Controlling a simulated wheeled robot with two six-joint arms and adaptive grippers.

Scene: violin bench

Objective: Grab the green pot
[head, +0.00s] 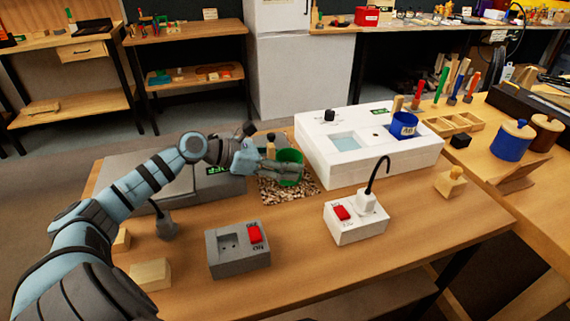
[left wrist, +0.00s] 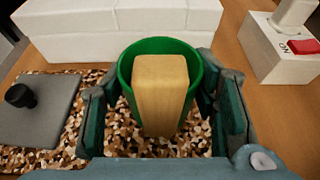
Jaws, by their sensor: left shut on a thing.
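The green pot (head: 291,157) stands on a patch of brown and white chips near the middle of the bench, beside the white box unit. In the left wrist view the green pot (left wrist: 126,70) is upright, with a wooden block (left wrist: 160,90) standing up inside it. My left gripper (head: 284,171) reaches in from the left and is shut on the pot. In the left wrist view its fingers (left wrist: 160,112) press on the pot's left and right sides. The pot's lower part is partly hidden by the block and fingers. My right gripper is not in view.
The white box unit (head: 374,165) with a blue pot (head: 403,125) stands just right of the green pot. Wooden blocks (head: 151,273) lie at front left.

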